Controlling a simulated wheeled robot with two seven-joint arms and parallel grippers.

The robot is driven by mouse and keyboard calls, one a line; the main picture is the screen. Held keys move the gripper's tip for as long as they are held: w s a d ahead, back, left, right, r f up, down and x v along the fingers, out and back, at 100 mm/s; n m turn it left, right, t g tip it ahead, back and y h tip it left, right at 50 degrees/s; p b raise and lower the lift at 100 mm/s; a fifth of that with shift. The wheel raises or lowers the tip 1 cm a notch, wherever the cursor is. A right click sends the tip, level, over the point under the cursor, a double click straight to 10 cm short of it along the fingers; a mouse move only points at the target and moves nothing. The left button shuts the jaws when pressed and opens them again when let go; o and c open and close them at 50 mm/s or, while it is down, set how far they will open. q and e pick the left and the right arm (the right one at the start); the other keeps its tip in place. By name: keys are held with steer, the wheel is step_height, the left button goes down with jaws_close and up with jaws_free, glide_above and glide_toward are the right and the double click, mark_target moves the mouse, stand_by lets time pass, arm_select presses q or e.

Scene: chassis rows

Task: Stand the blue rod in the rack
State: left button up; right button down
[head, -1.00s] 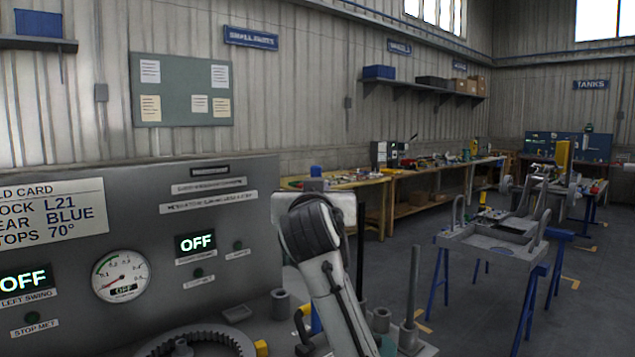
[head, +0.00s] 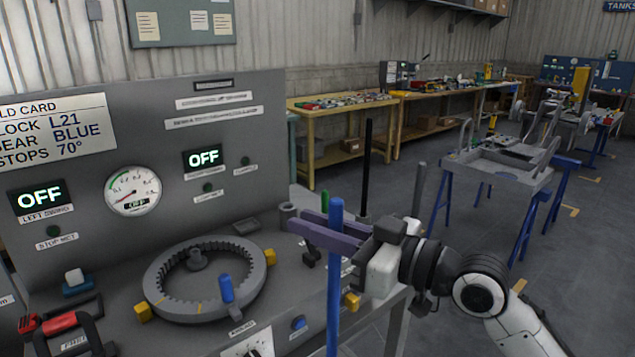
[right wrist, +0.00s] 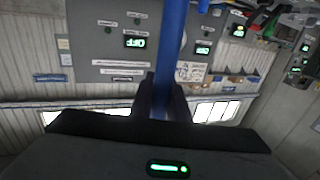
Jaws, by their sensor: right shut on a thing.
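The blue rod (head: 333,290) is upright between the fingers of my right gripper (head: 300,221), in front of the grey bench. Its top shows just above the fingers and its lower end runs out of the bottom of the head view. In the right wrist view the rod (right wrist: 170,45) runs up between the fingers (right wrist: 160,88), which are shut on it. Behind the gripper stand a thin black rod (head: 367,165) and a grey rod (head: 418,188). The rack itself I cannot make out; the gripper and wrist cover that area. My left gripper is not in view.
A grey ring gear (head: 168,312) with yellow blocks and a blue peg (head: 226,288) lies on the bench left of the rod. A panel (head: 100,235) with OFF displays stands behind it. A red-handled tool (head: 60,322) is at lower left. A grey trestle table (head: 500,170) stands right.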

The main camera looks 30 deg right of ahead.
steer(key=s+a+f+n+g+y, duration=0.6)
steer(key=s+a+f+y, duration=0.1)
steer(key=s+y, duration=0.1)
steer(key=shift+f+n, duration=0.3)
steer(key=shift+s, duration=0.1)
stand_by(0.4)
